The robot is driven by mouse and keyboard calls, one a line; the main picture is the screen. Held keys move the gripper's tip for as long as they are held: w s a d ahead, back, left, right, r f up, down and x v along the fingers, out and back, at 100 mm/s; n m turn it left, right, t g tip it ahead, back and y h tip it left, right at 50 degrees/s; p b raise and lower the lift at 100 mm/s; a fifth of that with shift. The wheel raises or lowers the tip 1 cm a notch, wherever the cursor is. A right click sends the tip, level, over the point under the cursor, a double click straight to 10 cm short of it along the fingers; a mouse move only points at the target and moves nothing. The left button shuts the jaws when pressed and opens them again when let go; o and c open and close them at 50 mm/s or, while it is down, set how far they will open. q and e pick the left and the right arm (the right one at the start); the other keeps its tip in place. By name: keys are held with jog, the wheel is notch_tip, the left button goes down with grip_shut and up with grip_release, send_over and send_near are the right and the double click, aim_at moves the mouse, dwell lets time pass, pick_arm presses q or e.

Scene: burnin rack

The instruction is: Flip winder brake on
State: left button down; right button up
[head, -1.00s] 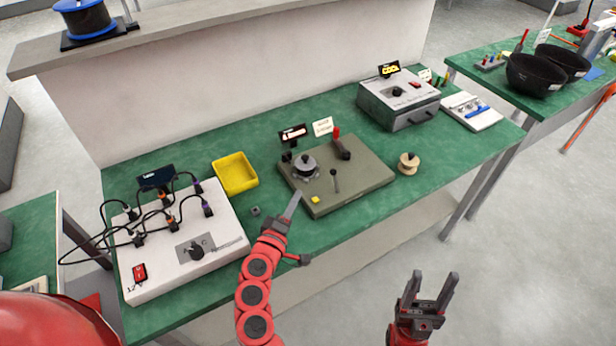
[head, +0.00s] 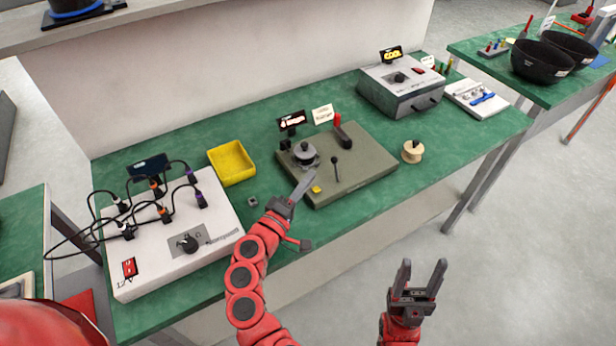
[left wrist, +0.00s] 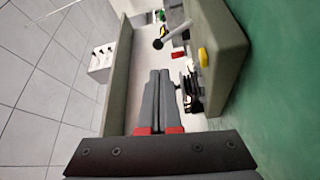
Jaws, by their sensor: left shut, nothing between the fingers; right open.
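The winder is a grey-green base plate (head: 375,167) on the green bench, with a dark round hub (head: 305,152), a short black-knobbed lever (head: 335,168), a red-handled lever (head: 342,132) and a yellow piece (head: 316,189) on its near edge. I cannot tell for sure which lever is the brake. My left gripper (head: 312,174) is shut and empty, its tips over the plate's near-left part beside the yellow piece, left of the black-knobbed lever. In the left wrist view, the black-knobbed lever (left wrist: 170,38) stands beyond the fingertips. My right gripper (head: 424,268) is open and empty in front of the bench.
A yellow tray (head: 232,164) and a white box with cables (head: 205,250) stand left of the winder. A small grey cube (head: 252,201) lies near the left arm. A wooden spool (head: 412,151) and a grey box (head: 402,90) stand to the right.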

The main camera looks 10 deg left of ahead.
aim_at(336, 170)
pick_arm(q)
jog(key=p+x, duration=0.1)
jog(key=x, duration=0.6)
jog(key=shift+w+d, duration=0.1)
jog(key=shift+w, duration=0.1)
jog(key=shift+s+b, duration=0.1)
jog(key=shift+b, duration=0.25)
jog(key=shift+s+d+r+m+b, duration=0.1)
jog(key=shift+m+b, duration=0.3)
